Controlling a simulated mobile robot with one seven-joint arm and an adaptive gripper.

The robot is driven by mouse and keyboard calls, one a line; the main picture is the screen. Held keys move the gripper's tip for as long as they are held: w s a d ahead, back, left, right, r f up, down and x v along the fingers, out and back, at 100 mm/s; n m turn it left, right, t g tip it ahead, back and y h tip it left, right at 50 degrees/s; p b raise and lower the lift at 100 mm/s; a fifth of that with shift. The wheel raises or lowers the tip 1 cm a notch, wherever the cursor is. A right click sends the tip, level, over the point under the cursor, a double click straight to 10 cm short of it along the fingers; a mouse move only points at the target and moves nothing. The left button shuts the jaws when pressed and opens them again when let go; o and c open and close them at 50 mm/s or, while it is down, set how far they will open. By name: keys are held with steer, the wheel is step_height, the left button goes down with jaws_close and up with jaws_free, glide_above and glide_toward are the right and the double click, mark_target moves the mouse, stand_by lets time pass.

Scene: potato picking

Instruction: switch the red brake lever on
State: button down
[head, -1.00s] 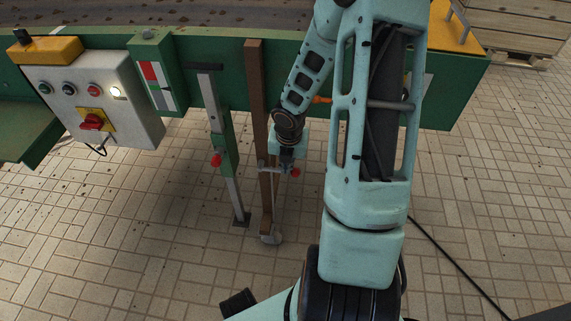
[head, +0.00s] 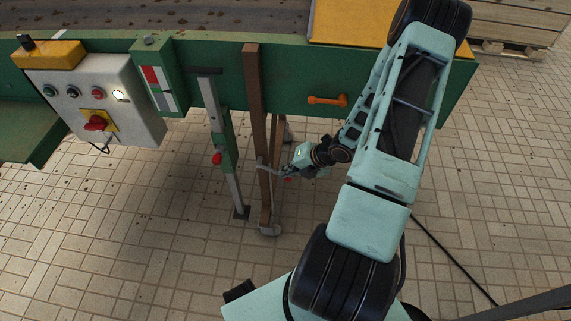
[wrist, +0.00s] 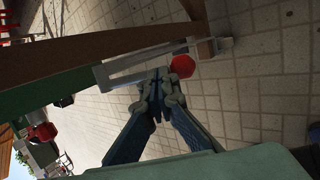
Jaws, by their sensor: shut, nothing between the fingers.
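A red knob (head: 288,179) sits at the end of a grey metal lever (head: 266,165) on the brown post, just beside my gripper in the head view. In the wrist view the red knob (wrist: 182,66) is just right of the fingertips, and the grey metal bars (wrist: 125,70) lie just beyond them. My gripper (head: 286,171) is shut and empty, its fingertips (wrist: 158,77) close together. I cannot tell whether they touch the lever. Part of the lever is hidden behind the fingers.
A grey-green leg (head: 224,135) with another red knob (head: 217,158) stands to the left. An orange handle (head: 327,100) is on the green machine frame (head: 300,75) above. A control box (head: 130,85) hangs at upper left. The tiled floor in front is clear.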

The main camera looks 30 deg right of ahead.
steer(key=f+y, duration=0.1)
steer(key=f+t+y+b, duration=0.1)
steer(key=shift+w+a+f+t+b, duration=0.15)
steer(key=shift+a+f+t+b, duration=0.05)
steer(key=shift+f+t+b, duration=0.1)
steer(key=shift+b+x, duration=0.8)
steer(key=shift+b, duration=0.25)
steer(key=shift+a+f, duration=0.1)
steer(key=shift+f, duration=0.05)
